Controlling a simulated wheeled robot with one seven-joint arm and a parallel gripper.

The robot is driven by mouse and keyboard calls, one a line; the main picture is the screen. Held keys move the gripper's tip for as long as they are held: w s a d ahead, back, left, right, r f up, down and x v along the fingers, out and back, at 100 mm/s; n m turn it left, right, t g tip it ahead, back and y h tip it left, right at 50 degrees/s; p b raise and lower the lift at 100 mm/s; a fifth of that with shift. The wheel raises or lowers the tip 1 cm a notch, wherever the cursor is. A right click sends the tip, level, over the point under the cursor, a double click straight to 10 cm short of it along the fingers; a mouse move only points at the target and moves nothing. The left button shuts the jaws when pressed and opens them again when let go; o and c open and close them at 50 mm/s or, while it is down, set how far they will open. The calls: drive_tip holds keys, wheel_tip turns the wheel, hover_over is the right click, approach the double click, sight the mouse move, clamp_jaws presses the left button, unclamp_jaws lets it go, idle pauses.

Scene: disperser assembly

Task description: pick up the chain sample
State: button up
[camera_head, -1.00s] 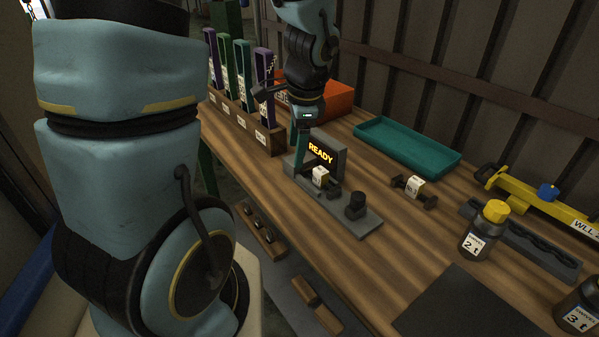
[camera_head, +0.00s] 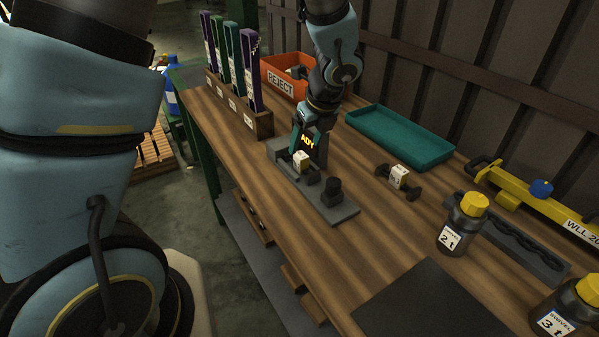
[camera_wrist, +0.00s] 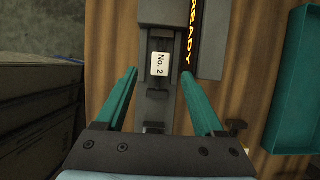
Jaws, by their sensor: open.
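A dark sample with a white block tag (camera_head: 302,160) sits in the grey tester (camera_head: 340,211) on the bench. In the wrist view its tag (camera_wrist: 159,64) reads "No. 2". My gripper (camera_head: 308,140) is at the tester, partly hiding the READY display (camera_head: 307,141). In the wrist view my gripper (camera_wrist: 158,75) is open, its teal fingers on either side of the tagged sample, with nothing held. A second dark piece with a white tag (camera_head: 399,176) lies on the bench to the right. I cannot tell by name which is the chain sample.
A teal tray (camera_head: 400,138) and an orange REJECT bin (camera_head: 280,78) stand behind. A rack (camera_head: 233,107) of coloured strips is at the left. Yellow-capped bottles (camera_head: 461,225), a yellow beam (camera_head: 530,200) and a dark mat (camera_head: 430,305) are to the right.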

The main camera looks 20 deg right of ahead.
sight(302, 155)
drive_tip(key=b+x, duration=0.4)
drive_tip(key=x, duration=0.2)
drive_tip(key=shift+f, duration=0.25)
drive_tip(key=shift+r, duration=0.1)
drive_tip(key=shift+c, duration=0.3)
clamp_jaws()
